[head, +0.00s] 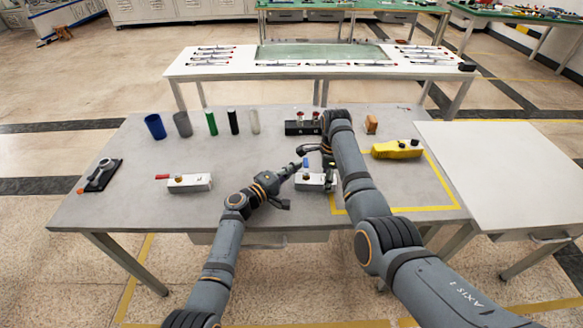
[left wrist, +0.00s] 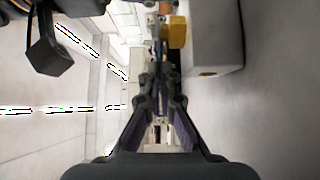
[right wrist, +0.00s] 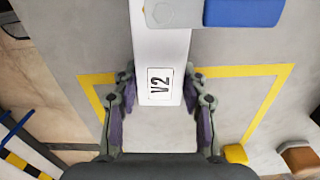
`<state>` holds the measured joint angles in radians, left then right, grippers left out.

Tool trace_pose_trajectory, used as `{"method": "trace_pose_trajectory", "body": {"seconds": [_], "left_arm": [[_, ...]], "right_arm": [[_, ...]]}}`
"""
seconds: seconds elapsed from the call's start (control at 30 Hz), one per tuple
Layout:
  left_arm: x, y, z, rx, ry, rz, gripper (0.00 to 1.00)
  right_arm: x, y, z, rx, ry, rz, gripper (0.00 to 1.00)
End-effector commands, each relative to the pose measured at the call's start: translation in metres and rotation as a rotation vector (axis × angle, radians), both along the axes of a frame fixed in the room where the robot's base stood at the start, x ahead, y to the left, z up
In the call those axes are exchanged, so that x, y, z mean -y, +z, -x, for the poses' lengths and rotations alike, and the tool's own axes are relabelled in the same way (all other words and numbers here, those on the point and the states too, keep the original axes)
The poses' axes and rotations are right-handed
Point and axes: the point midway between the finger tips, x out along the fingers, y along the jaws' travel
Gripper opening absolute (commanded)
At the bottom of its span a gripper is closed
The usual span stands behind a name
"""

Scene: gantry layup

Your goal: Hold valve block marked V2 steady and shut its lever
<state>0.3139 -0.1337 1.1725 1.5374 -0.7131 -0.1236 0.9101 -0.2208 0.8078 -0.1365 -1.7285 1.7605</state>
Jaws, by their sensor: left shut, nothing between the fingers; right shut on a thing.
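The valve block marked V2 (right wrist: 175,60) is a white bar lying on the grey table; in the head view it is the white block (head: 309,181) at the near middle. My right gripper (right wrist: 162,100) is shut on its labelled end, a finger on each long side. My left gripper (head: 301,165) is shut and empty, close by the block's far left side. In the left wrist view its closed fingertips (left wrist: 160,82) are near a brass-coloured fitting (left wrist: 177,32) on the block.
Another white valve block (head: 190,183) with a red lever lies to the left. Several upright cylinders (head: 211,123) and a dark rack (head: 302,128) stand behind. The table between the left block and my left arm is clear.

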Motion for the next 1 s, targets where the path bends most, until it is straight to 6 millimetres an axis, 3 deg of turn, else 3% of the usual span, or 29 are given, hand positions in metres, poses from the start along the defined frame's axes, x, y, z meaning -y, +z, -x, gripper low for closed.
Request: {"method": "trace_pose_trajectory", "body": {"seconds": [0.63, 0.77, 0.87, 1.0], "left_arm": [[0.01, 0.0, -0.002, -0.001, -0.095, 0.002, 0.0], [-0.008, -0.001, -0.003, 0.0, -0.093, -0.001, 0.0], [-0.033, -0.001, -0.006, 0.0, -0.088, -0.006, 0.0], [-0.062, -0.003, 0.022, -0.002, -0.087, -0.006, 0.0]], "right_arm": [[-0.004, 0.0, 0.0, 0.0, 0.005, -0.007, 0.0], [-0.004, 0.0, 0.0, 0.001, 0.005, -0.006, 0.0], [-0.003, 0.0, 0.0, 0.001, 0.003, -0.005, 0.0], [-0.001, 0.0, 0.0, 0.0, 0.002, -0.003, 0.0]]}}
